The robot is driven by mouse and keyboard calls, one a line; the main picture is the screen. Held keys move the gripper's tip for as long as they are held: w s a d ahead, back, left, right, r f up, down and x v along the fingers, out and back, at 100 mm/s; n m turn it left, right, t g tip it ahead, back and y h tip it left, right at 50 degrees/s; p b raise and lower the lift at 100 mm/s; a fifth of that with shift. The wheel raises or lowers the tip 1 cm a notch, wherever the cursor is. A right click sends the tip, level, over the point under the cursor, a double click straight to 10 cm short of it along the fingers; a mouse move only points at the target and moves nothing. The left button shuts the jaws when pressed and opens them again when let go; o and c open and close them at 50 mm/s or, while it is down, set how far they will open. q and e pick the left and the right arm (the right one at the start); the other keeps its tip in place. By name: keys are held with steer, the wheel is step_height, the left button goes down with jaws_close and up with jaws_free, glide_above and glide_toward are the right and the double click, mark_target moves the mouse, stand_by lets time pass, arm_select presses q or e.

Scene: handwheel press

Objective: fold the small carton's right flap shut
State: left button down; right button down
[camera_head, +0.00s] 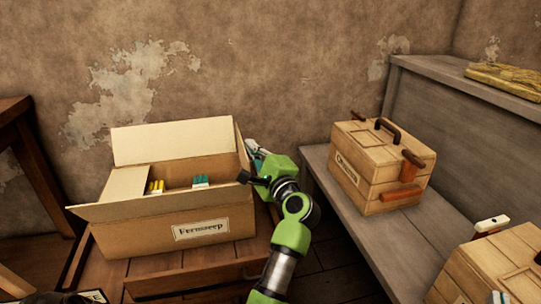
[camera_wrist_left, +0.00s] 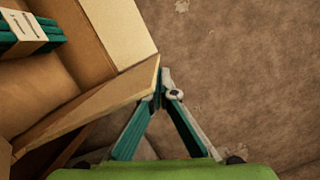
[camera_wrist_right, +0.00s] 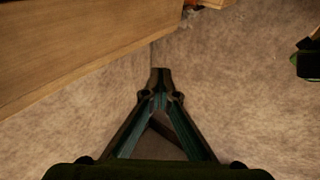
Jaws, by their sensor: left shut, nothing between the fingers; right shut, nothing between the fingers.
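The small carton (camera_head: 215,226) stands open on a brown wooden table, with its label facing me. Its right flap (camera_head: 242,152) stands up at the right rim; in the left wrist view this flap (camera_wrist_left: 105,103) reaches toward the fingers. My left gripper (camera_head: 252,148) is shut and empty just outside the flap. Its tips (camera_wrist_left: 165,82) are close to the flap's edge; I cannot tell if they touch. My right gripper (camera_wrist_right: 160,80) is shut and empty, beside a wooden surface in its wrist view. The back flap (camera_head: 170,141) stands raised.
Yellow (camera_head: 155,187) and teal (camera_head: 200,181) packs lie inside the carton. A wooden box (camera_head: 365,170) with handles stands on a grey bench (camera_head: 400,240) to the right. Another wooden box (camera_head: 480,270) is at the lower right. The wall is close behind the carton.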

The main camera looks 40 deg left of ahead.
steer(key=shift+s+d+r+t+y+b, duration=0.1)
steer(key=shift+s+r+t+y+b, duration=0.25)
steer(key=shift+r, duration=0.5)
steer(key=shift+s+a+r+t+y+p, duration=0.1)
steer(key=shift+s+r+t, duration=0.1)
steer(key=shift+r+t, duration=0.55)
steer(key=shift+s+d+r+t+y+b, duration=0.1)
steer(key=shift+s+r+t+y+b, duration=0.15)
steer(key=shift+r, duration=0.75)
